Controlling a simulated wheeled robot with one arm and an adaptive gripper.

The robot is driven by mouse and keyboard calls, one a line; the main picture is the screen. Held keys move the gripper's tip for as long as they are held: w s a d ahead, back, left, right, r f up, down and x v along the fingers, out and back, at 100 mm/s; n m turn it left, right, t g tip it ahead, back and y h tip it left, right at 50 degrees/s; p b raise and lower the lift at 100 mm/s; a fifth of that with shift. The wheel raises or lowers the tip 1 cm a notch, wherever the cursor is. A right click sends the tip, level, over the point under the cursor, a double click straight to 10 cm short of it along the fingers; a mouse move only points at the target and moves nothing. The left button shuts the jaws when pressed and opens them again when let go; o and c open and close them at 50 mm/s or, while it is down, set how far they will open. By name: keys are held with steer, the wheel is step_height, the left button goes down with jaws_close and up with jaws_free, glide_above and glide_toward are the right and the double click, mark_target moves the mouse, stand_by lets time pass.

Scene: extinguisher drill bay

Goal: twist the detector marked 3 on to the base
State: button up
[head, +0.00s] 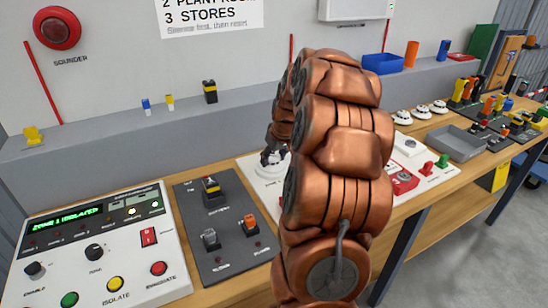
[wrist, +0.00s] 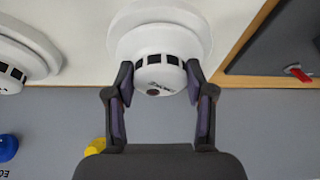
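In the wrist view a round white detector (wrist: 160,72) with dark vents sits between the two fingers of my gripper (wrist: 160,97). The finger pads appear to touch its sides. Its mark is too small to read. A wider white disc, the base (wrist: 125,28), shows right behind the detector; I cannot tell whether the two are locked together. In the head view my gripper (head: 273,157) is over a white round part (head: 268,173) on a pale board, and my arm hides much of this. Another white detector-like unit (wrist: 22,52) shows at the left of the wrist view.
The control panel (head: 95,245) reads "ZONE 1 ISOLATED". A grey switch plate (head: 225,262) stands beside it. A grey tray (head: 457,143) and many small coloured parts lie farther right.

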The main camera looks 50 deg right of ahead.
steer(key=o, duration=0.5)
steer(key=shift+o, duration=0.2)
steer(key=o, duration=0.3)
steer(key=shift+r, duration=0.1)
steer(key=shift+r, duration=3.45)
